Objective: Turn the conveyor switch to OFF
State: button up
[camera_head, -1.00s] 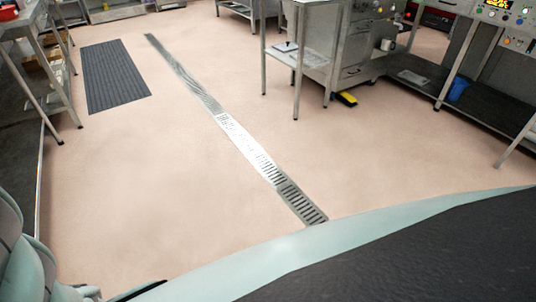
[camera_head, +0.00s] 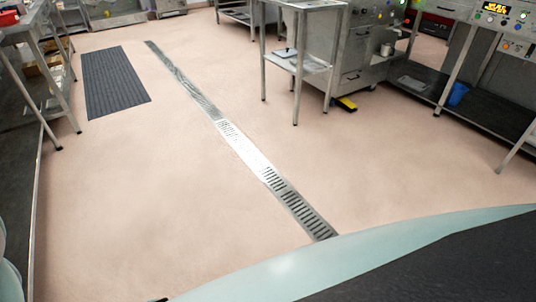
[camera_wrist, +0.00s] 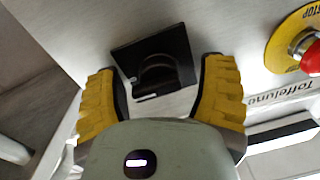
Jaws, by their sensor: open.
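The conveyor switch (camera_wrist: 158,66) shows in the wrist view as a black square plate with a raised round black knob, set on a grey metal panel. A pale mark shows near its lower edge. My gripper (camera_wrist: 160,84) has two yellow ribbed fingers, spread open, one to the left and one to the right of the switch. The knob lies between the fingertips with a gap on each side; I see no clear contact. The knob's pointing direction and any ON/OFF lettering are too dark to read. The gripper and switch are not seen in the head view.
A red emergency-stop button on a yellow disc (camera_wrist: 290,40) sits right of the switch, close to the right finger. In the head view, a steel side table (camera_head: 300,60), a control panel (camera_head: 510,22) and a dark mat (camera_head: 115,82) stand beyond open pink floor.

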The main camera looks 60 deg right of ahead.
jog(key=shift+c, duration=0.2)
jog(key=c, duration=1.1)
jog(key=shift+n, duration=0.3)
jog(key=n+b, duration=0.1)
jog(key=n, duration=0.2)
jog(key=n+b, duration=0.1)
jog(key=n, duration=0.4)
jog(key=shift+f+b, duration=0.1)
jog(key=shift+b, duration=0.25)
jog(key=n+b, duration=0.1)
jog(key=n, duration=0.2)
jog(key=n+h+b, duration=0.1)
jog(key=n, duration=0.2)
jog(key=shift+s+f+t+b, duration=0.1)
jog(key=shift+f+t+b, duration=0.05)
jog(key=shift+t+b, duration=0.2)
jog(key=shift+n+b, duration=0.6)
jog(key=shift+n, duration=0.6)
